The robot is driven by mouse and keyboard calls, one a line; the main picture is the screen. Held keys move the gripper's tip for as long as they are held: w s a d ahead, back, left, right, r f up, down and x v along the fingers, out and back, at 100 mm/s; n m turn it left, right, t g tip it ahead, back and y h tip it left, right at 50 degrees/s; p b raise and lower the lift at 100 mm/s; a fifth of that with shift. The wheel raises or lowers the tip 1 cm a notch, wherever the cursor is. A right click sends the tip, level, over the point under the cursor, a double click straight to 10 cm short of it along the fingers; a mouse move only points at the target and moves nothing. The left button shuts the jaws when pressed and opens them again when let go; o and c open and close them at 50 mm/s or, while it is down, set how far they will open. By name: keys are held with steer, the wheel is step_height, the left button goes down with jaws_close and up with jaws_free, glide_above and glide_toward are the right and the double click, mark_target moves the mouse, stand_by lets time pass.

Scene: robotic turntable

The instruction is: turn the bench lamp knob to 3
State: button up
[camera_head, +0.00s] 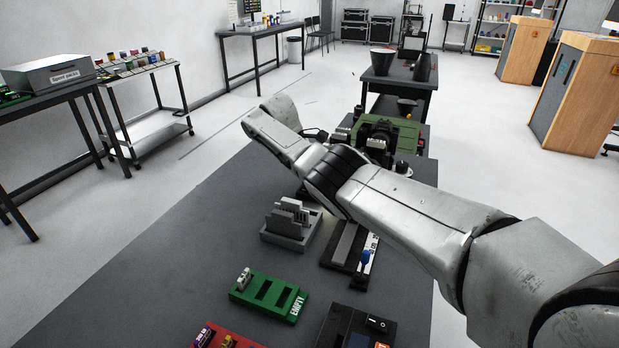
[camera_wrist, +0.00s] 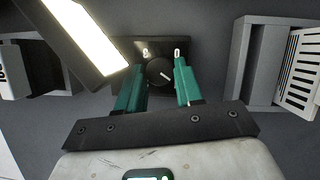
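The bench lamp knob (camera_wrist: 159,71) is a round black dial with a short white pointer mark, on a dark plate in the middle of the wrist view. White numerals stand on the plate above it; one at the right reads like 0, the other is too small to read surely. The lit white lamp panel (camera_wrist: 88,35) is at upper left. My gripper (camera_wrist: 160,67) is open, with one green finger on each side of the knob. I cannot tell whether the fingers touch it. In the head view my arm hides the gripper and knob.
Grey slotted holders stand left and right in the wrist view, the right one (camera_wrist: 237,62) near my gripper. In the head view a grey block holder (camera_head: 291,226), a green EMPTY tray (camera_head: 270,307) and a green device (camera_head: 385,137) are on the dark bench (camera_head: 165,275). Its left part is clear.

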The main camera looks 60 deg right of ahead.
steer(key=o, duration=0.4)
